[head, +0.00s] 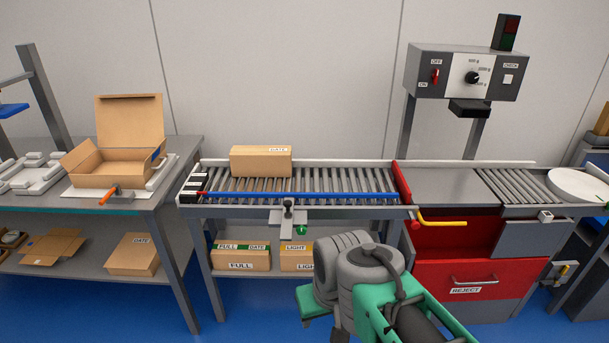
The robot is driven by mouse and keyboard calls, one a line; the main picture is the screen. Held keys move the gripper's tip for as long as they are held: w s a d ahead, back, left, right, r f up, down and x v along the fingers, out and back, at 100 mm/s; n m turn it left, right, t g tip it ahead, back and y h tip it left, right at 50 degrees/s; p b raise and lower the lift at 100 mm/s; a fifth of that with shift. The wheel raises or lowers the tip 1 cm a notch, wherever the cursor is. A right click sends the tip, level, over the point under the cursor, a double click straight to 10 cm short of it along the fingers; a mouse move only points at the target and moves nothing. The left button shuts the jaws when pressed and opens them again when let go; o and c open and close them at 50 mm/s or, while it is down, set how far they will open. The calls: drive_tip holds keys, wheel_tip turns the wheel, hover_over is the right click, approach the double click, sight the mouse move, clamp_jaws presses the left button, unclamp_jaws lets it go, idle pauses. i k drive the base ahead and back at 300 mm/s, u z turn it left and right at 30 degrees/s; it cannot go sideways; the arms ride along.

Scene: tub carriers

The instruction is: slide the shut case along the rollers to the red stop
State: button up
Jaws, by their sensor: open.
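The shut case (258,164) is a closed brown cardboard box with a DATE label on its side. It sits towards the left part of the rollers (330,185), near the back rail. The red stop (402,183) is a red bar across the right end of these rollers. A clear stretch of rollers lies between case and stop. My arm reaches in from the lower right, in front of the conveyor and well below the case. My gripper's fingertips do not show.
A blue rail (300,195) runs along the rollers' front side, with a grey fitting (288,215) below it. A yellow handle (442,219) juts out beside the red stop. An open carton (118,155) stands on the left bench. Labelled boxes (240,257) lie on the shelf below.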

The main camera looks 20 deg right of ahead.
sight(245, 161)
drive_tip(key=u, duration=0.25)
drive_tip(key=i, duration=0.45)
drive_tip(key=u, duration=0.5)
drive_tip(key=i, duration=1.1)
drive_tip(key=z, duration=0.45)
drive_tip(key=i, duration=0.95)
drive_tip(key=z, duration=0.5)
